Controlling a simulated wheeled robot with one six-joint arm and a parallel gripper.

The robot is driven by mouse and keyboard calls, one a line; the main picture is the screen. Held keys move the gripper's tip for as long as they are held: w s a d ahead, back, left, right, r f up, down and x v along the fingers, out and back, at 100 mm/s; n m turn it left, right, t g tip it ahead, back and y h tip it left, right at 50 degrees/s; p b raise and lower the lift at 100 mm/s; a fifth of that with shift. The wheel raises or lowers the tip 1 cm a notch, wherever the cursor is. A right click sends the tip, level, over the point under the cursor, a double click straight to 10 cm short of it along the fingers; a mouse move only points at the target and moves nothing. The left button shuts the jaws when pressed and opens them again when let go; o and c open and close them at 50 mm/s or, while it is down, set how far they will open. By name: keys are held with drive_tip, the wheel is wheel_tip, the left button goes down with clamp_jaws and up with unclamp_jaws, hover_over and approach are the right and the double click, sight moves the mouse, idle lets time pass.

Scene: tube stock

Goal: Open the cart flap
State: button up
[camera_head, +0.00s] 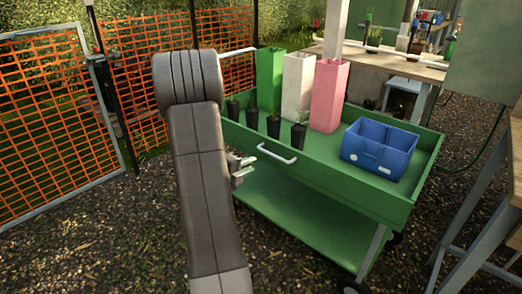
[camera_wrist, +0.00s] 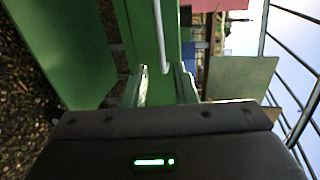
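The green cart (camera_head: 330,229) stands in the middle of the head view. Its front flap (camera_head: 330,182) is the upright long side panel, with a white bar handle (camera_head: 277,155) on it. The flap fills the upper middle of the wrist view (camera_wrist: 138,30), with the handle (camera_wrist: 158,35) running down from the top edge. My gripper (camera_head: 240,167) is just left of the handle in the head view. In the wrist view its two fingers (camera_wrist: 163,80) are apart, with the handle's end showing between them. Nothing is held; I cannot tell the remaining distance.
The cart's top holds green (camera_head: 270,78), white (camera_head: 298,85) and pink (camera_head: 329,95) tall containers, several small black pots (camera_head: 274,125) and a blue crate (camera_head: 380,148). An orange mesh fence (camera_head: 50,110) stands left. A workbench (camera_head: 487,200) is close on the right. Gravel lies in front.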

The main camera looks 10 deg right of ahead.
sight(272, 155)
drive_tip(key=b+x, duration=0.1)
drive_tip(key=x, duration=0.6)
drive_tip(key=b+x, duration=0.2)
drive_tip(key=x, duration=0.5)
drive_tip(key=shift+w+a, duration=0.25)
clamp_jaws()
